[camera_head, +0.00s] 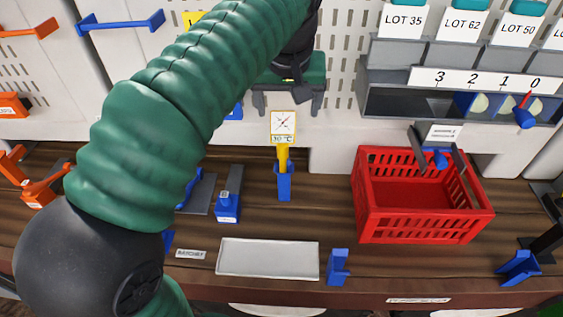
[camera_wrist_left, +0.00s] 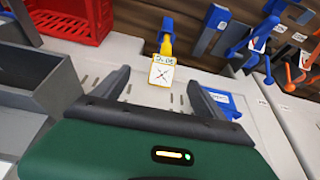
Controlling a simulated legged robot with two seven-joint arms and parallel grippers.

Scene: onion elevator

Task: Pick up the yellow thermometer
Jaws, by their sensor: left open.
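The yellow thermometer (camera_head: 283,155) stands upright in a blue holder (camera_head: 285,186) on the wooden bench, with a white dial face and a 30 °C label on top. In the left wrist view the thermometer (camera_wrist_left: 162,69) appears upside down, its dial towards me, beyond and between my finger tips. My left gripper (camera_head: 288,108) is open and empty, just behind the dial in the head view; its two dark fingers point down and do not touch the thermometer. It also shows in the left wrist view (camera_wrist_left: 158,84). My right gripper is not seen.
A red crate (camera_head: 365,200) stands right of the thermometer. A white tray (camera_head: 267,258) lies in front, with a blue holder (camera_head: 338,267) beside it. Another blue holder (camera_head: 228,207) is to the left. Numbered bins (camera_head: 400,104) line the back right. My green left arm covers much of the left.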

